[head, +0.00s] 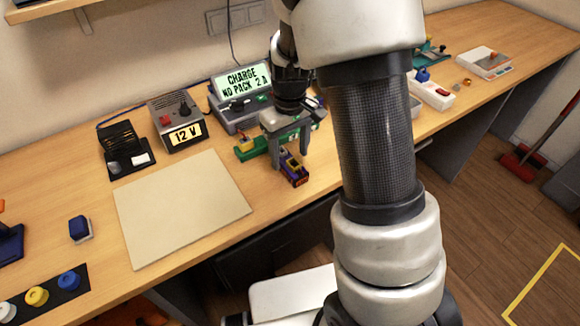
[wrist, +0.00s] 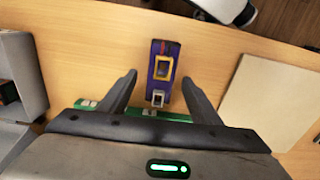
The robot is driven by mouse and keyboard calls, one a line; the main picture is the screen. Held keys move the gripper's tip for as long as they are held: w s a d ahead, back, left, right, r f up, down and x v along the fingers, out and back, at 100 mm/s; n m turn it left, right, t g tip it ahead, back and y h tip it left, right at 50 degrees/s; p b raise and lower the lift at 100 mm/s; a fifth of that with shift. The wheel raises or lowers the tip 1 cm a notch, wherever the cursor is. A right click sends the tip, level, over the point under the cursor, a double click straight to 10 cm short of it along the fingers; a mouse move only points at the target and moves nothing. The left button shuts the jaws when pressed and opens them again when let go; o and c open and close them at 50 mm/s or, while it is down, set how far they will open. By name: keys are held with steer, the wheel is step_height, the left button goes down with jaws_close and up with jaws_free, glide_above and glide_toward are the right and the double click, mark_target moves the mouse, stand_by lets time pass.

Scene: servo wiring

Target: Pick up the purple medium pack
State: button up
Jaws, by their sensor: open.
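The purple medium pack (head: 292,166) lies on the wooden desk below and between my gripper's fingers in the head view. In the wrist view the purple pack (wrist: 161,52) shows a yellow frame on its top and a small white-grey part at its near end. My gripper (head: 290,158) points down over it, open, with one finger on each side. In the wrist view the fingers of my gripper (wrist: 160,78) stand apart from the pack, with desk showing in both gaps. I cannot tell the exact height of the fingertips.
A green part (head: 248,152) lies right behind the pack. The charger (head: 240,98), reading "CHARGE NO PACK 2 A", stands behind. A 12 V supply (head: 178,122) and a beige mat (head: 182,208) are to the left. The desk's front edge is close to the pack.

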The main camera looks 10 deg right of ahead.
mark_target(290, 159)
steer(key=f, duration=0.3)
steer(key=shift+s+f, duration=0.2)
steer(key=shift+c, duration=0.5)
jaws_close()
steer(key=shift+r, duration=0.1)
steer(key=shift+r, duration=0.1)
